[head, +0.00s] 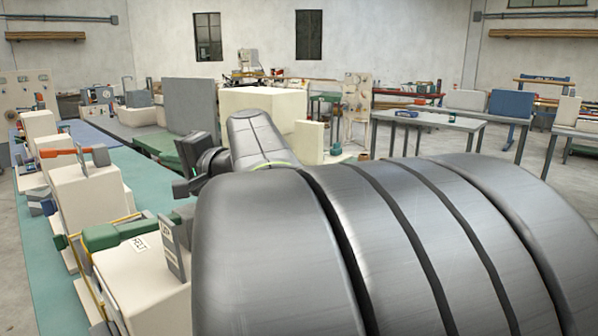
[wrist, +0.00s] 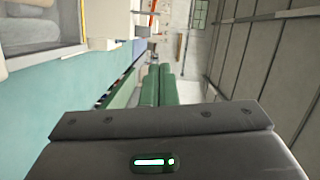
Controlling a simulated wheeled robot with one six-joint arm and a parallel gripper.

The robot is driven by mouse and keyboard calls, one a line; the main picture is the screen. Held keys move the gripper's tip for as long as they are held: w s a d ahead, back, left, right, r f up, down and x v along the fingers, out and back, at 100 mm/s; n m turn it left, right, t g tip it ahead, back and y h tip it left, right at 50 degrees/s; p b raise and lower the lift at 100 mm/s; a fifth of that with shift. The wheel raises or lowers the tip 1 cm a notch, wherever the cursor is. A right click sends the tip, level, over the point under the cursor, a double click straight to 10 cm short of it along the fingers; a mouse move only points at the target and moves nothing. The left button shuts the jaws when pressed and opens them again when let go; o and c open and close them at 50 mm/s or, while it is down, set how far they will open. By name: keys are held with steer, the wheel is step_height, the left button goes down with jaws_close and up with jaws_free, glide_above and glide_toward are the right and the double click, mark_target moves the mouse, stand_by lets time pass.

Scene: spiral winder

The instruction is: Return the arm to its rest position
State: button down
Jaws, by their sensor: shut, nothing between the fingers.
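My arm (head: 400,235) fills the lower right and middle of the head view, its large grey links close to the camera. It reaches forward and then left over the edge of the bench. My gripper (head: 187,165) shows partly as dark parts left of the forearm, above the teal bench top. In the wrist view my gripper (wrist: 159,70) has two green fingers side by side, shut with nothing between them. The dark gripper body with a lit green mark fills the bottom of that view. Part of the arm's far side is hidden.
A long teal bench (head: 60,265) with cream machine blocks (head: 88,205) and a green-topped unit (head: 115,232) runs along the left. A large cream box (head: 262,103) stands behind the arm. Grey tables (head: 425,119) stand at the right, with open floor between.

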steer(key=w+a+f+b, duration=0.2)
steer(key=w+a+f, duration=0.2)
steer(key=a+f, duration=0.2)
steer(key=a, duration=0.2)
steer(key=shift+w+a, duration=0.3)
